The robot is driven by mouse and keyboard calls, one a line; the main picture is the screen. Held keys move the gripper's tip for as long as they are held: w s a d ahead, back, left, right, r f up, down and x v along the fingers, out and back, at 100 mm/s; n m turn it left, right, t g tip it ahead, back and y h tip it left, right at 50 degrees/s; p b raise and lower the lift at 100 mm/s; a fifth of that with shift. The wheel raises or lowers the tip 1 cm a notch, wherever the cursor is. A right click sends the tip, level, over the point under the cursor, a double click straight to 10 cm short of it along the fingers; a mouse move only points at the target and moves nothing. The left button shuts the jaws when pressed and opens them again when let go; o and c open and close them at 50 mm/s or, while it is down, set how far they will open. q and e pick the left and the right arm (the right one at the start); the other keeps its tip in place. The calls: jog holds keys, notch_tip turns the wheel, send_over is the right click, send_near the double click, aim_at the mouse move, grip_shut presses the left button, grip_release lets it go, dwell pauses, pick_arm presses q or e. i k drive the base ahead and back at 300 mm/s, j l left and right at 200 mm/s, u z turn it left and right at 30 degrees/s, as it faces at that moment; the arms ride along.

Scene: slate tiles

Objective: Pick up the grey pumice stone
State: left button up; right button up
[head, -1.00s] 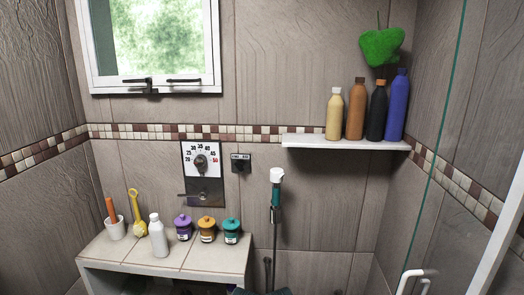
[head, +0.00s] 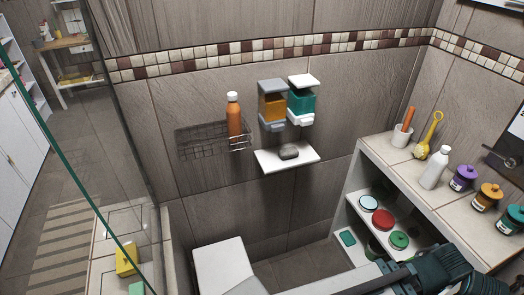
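A dark grey, rounded stone that looks like the grey pumice stone (head: 289,152) lies on a small white wall shelf (head: 270,165) near the middle of the head view. Nothing touches it except the shelf. A dark teal and grey part of my arm shows at the lower right edge, well away from the stone. I see no gripper fingers in this view.
Above the small shelf hang an orange dispenser (head: 272,106) and a teal dispenser (head: 302,104). Left is a wire basket (head: 195,140) with an orange bottle (head: 233,116). A tiled shelf unit (head: 375,160) stands right, a white seat (head: 222,268) below. A glass panel edge crosses at left.

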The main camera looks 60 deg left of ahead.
aim_at(290, 152)
jog(key=u, duration=1.65)
jog(key=i+l+z, duration=0.3)
jog(key=l, duration=0.15)
jog(key=k+l, duration=0.05)
